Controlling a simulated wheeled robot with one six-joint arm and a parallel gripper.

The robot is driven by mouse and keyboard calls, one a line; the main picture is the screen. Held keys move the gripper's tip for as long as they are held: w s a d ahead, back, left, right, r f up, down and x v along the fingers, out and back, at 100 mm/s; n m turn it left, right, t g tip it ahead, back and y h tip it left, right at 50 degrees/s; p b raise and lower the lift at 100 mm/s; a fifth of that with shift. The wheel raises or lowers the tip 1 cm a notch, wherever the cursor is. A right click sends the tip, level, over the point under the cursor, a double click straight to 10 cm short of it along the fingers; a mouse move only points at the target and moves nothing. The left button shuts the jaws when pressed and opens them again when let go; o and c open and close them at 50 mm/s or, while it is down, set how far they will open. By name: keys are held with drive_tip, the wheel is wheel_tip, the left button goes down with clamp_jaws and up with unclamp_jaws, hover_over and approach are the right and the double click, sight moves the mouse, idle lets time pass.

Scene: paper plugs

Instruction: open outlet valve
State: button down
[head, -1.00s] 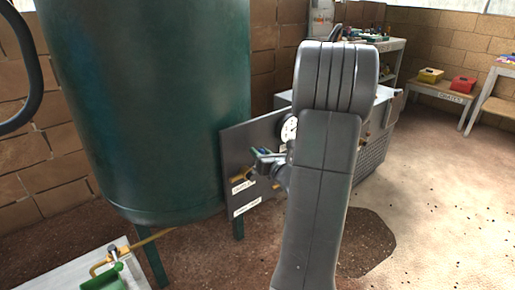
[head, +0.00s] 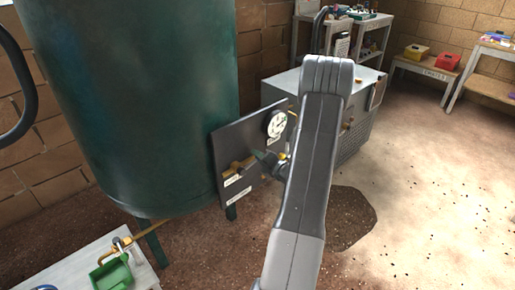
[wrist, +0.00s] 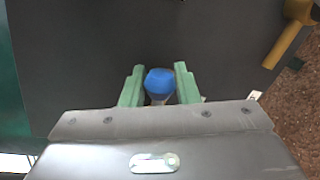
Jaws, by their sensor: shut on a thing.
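A dark panel (head: 226,143) stands beside the green tank, with a round gauge (head: 276,124), brass fittings (head: 238,166) and white labels too small to read surely. My gripper (head: 268,158) is in front of the panel, partly hidden by my arm in the head view. In the wrist view, the green fingers of my gripper (wrist: 160,86) stand on either side of a blue-topped handle (wrist: 160,81), shut on it. I take it to be the valve's handle, but cannot tell which valve. Its lower part is hidden behind the gripper body.
The large green tank (head: 145,90) stands left of the panel. A grey cabinet (head: 350,135) is behind my arm. A green object (head: 112,274) lies on a low bench (head: 75,264). Floor at right is clear.

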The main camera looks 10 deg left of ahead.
drive_tip(key=shift+d+f+m+g+p, duration=0.1)
drive_tip(key=shift+f+m+g+p, duration=0.2)
drive_tip(key=shift+f+m+p, duration=0.6)
drive_tip(key=shift+f, duration=0.1)
drive_tip(key=c, duration=1.1)
unclamp_jaws()
drive_tip(key=shift+c, duration=0.2)
drive_tip(key=v, duration=1.3)
drive_tip(key=shift+d, duration=0.4)
drive_tip(key=shift+s+a, duration=0.1)
drive_tip(key=x, duration=1.3)
drive_tip(key=shift+w+a, duration=0.2)
drive_tip(key=shift+a, duration=0.15)
